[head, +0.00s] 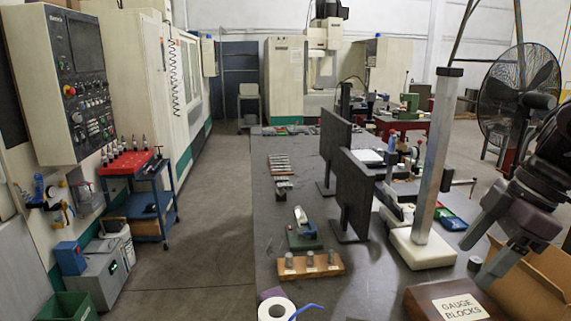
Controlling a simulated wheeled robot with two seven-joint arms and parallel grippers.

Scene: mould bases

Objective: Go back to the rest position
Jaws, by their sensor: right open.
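My right gripper (476,263) reaches in from the right edge, its two grey fingers spread apart and nothing visibly held between them. It hangs over the right part of the dark workbench (300,218), above and beside the gauge blocks box (440,301). My left gripper is out of view. A wooden block (272,268) with several small metal cylinders standing on it lies near the front of the bench.
Two dark upright plates (353,195) stand mid-bench. A tall metal column on a white base (422,250) stands left of my right gripper. An open cardboard box (529,280) lies below it. A white roll (276,310) is at the front edge. The bench's left strip is fairly clear.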

